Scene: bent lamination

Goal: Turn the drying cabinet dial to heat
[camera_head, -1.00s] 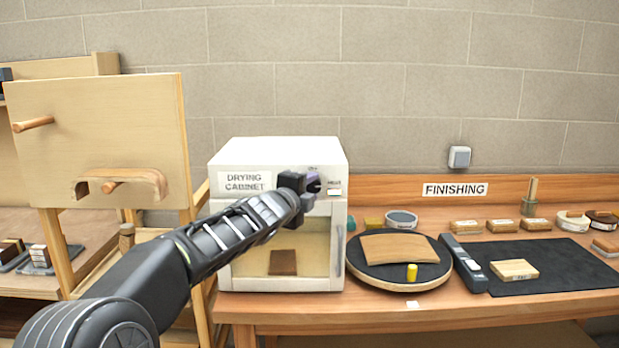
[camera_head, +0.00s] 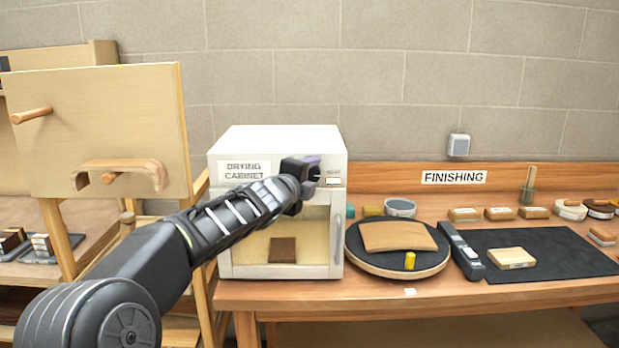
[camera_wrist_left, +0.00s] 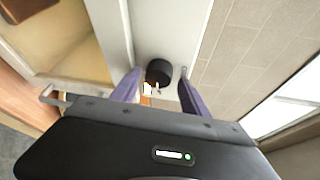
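The white drying cabinet (camera_head: 310,137) stands at the left end of the bench, with its name on a label at the upper left of its front. In the left wrist view the black round dial (camera_wrist_left: 159,72) sits on the cabinet's front panel. My left gripper (camera_wrist_left: 153,88) is open, its two purple fingers on either side of the dial with gaps visible. In the head view the gripper (camera_head: 314,168) is at the panel's upper right and hides the dial. A small label (camera_head: 333,173), seemingly reading HEAT, is right of it. My right gripper is out of view.
A black mat (camera_head: 560,240) lies further right. A wooden panel stand (camera_head: 100,135) is at the left.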

